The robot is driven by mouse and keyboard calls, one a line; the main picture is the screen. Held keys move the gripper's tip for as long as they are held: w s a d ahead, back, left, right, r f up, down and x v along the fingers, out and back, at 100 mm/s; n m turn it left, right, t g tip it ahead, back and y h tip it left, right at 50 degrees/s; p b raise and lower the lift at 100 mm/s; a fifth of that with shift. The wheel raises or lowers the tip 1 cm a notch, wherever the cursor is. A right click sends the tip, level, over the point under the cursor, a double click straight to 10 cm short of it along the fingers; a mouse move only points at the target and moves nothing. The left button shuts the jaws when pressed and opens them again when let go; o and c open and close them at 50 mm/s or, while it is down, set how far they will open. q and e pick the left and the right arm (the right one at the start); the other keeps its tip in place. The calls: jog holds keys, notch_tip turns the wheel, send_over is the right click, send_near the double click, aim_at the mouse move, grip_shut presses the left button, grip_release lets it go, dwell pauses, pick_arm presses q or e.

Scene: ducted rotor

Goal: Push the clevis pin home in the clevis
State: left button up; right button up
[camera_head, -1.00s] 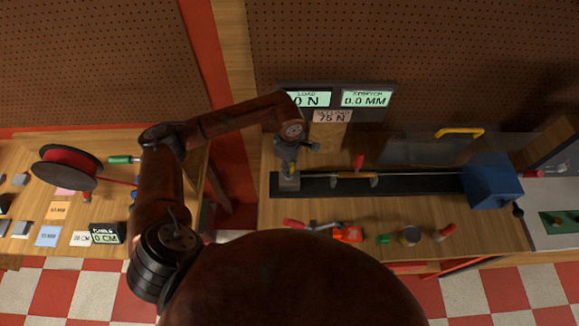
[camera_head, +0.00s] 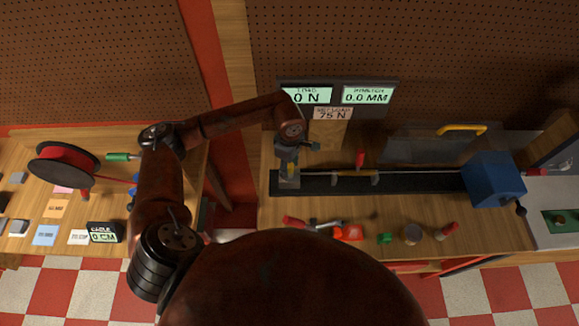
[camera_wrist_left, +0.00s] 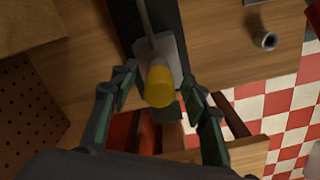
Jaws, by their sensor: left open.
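The clevis (camera_head: 289,183) is a small grey block at the left end of the black rail; in the left wrist view its grey top (camera_wrist_left: 176,57) shows beyond the pin. The yellow-headed clevis pin (camera_wrist_left: 158,88) stands at the clevis, between my fingers. How deep it sits is hidden from this angle. My left gripper (camera_head: 289,165) is directly above the clevis, pointing down. In the wrist view my left gripper (camera_wrist_left: 160,92) is open, one finger on each side of the yellow head, with gaps visible. My right gripper is out of view.
A rod runs along the black rail (camera_head: 420,182) to a blue box (camera_head: 493,180). Displays (camera_head: 338,93) reading 0 N and 0.0 MM stand behind. Red-handled tools (camera_head: 310,223), a green piece (camera_head: 385,238) and a small can (camera_head: 412,234) lie in front of the rail.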

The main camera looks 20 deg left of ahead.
pick_arm(q)
jog(key=shift+r, duration=0.15)
notch_tip(320, 180, up, 12)
jog(key=shift+f, duration=0.15)
dwell(0.3)
